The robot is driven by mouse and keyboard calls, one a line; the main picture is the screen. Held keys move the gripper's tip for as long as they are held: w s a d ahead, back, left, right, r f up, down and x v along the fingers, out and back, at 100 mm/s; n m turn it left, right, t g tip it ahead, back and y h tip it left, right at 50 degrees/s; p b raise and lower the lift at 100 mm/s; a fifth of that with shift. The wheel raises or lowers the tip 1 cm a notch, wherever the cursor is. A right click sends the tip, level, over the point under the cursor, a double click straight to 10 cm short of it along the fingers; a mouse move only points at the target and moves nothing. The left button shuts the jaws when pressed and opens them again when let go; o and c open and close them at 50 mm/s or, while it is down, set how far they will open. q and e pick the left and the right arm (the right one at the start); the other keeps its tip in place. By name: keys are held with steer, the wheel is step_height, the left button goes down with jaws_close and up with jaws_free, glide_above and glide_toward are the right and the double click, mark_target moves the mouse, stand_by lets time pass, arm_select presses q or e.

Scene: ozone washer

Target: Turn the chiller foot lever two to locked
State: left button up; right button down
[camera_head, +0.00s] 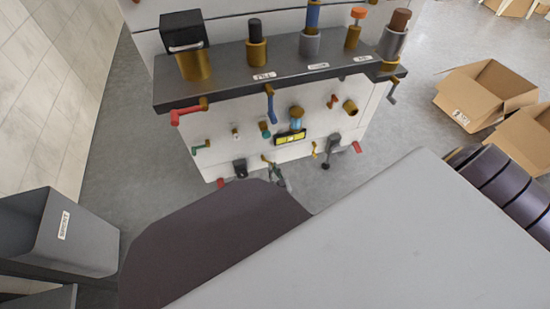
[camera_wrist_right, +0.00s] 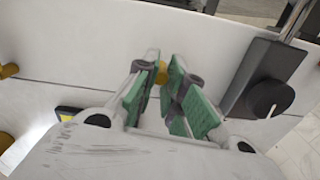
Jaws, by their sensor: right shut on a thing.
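The white chiller body (camera_head: 215,125) stands ahead with several small levers and fittings on its front. My right gripper (camera_head: 270,163) is low at the front of this body, in the head view. It is closed around a small brass lever (camera_head: 266,157) between two dark feet. In the right wrist view, the green-padded fingers (camera_wrist_right: 163,82) have the round brass end (camera_wrist_right: 161,72) of that lever between their tips. The rest of this lever is hidden by the fingers. No label shows which lever is number two. My left gripper is not in view.
A dark foot (camera_head: 240,168) with a red lever (camera_head: 220,183) is left of the gripper; another foot (camera_head: 331,150) is to the right. A yellow level (camera_head: 290,137) sits just above. Open cartons (camera_head: 485,90) lie at the right, a grey bin (camera_head: 65,235) at the left.

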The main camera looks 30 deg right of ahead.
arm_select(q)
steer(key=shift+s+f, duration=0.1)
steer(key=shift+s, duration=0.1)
arm_select(e)
steer(key=a+m, duration=0.1)
steer(key=m, duration=0.1)
steer(key=a+m, duration=0.1)
steer(key=m, duration=0.2)
steer(key=a+f+m, duration=0.1)
steer(key=m, duration=0.1)
steer(key=shift+w+a+f+m, duration=0.1)
steer(key=shift+w+a+m, duration=0.05)
steer(key=shift+w+m, duration=0.2)
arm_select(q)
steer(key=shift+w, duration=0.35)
arm_select(e)
steer(key=c, duration=1.4)
jaws_free()
steer(key=shift+c, duration=0.2)
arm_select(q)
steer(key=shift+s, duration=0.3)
